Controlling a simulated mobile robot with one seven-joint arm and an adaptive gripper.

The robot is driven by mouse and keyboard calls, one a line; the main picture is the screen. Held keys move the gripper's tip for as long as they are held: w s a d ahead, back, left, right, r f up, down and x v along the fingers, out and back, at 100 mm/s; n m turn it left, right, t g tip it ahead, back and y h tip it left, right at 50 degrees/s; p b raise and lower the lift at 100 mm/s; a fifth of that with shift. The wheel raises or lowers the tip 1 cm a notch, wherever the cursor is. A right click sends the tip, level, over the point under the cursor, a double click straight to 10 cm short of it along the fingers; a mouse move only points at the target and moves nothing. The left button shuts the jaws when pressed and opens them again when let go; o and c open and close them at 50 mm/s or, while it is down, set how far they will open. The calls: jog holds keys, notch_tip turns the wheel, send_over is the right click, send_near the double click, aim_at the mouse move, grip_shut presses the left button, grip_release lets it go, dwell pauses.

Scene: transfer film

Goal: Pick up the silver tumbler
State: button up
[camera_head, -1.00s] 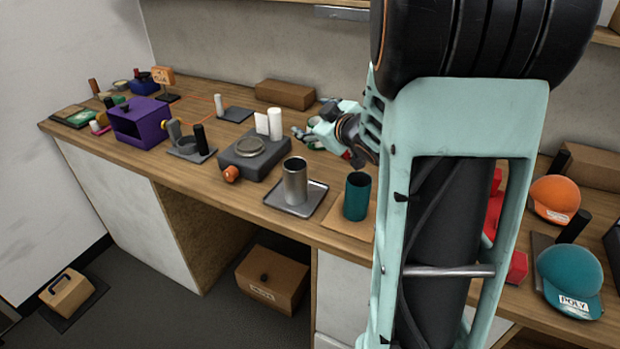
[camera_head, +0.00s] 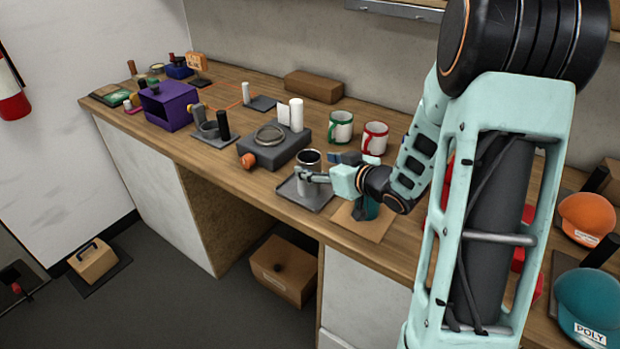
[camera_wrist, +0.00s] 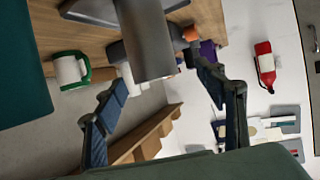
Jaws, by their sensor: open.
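The silver tumbler (camera_head: 309,158) stands upright on a grey square tray (camera_head: 316,203) near the counter's front edge. My gripper (camera_head: 318,168) is open and comes in from the right, with its fingers at either side of the tumbler. The near finger hides part of the tumbler's body. In the wrist view, the tumbler (camera_wrist: 147,38) lies across the top middle, between the two spread fingers of my gripper (camera_wrist: 158,72). I cannot tell whether either finger touches it.
A teal cup (camera_head: 371,208) stands on a brown board just right, partly hidden by my wrist. A green-handled mug (camera_head: 341,127) and a red-handled mug (camera_head: 374,137) stand behind. A dark grey scale-like device (camera_head: 283,155) is to the left. Caps (camera_head: 587,217) lie at far right.

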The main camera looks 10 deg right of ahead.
aim_at(303, 159)
jog(key=shift+d+p+x, duration=0.15)
jog(key=shift+d+x, duration=0.05)
jog(key=shift+x, duration=1.25)
jog(key=shift+d+p+x, duration=0.15)
jog(key=shift+x, duration=1.25)
jog(key=shift+w, duration=0.15)
grip_shut()
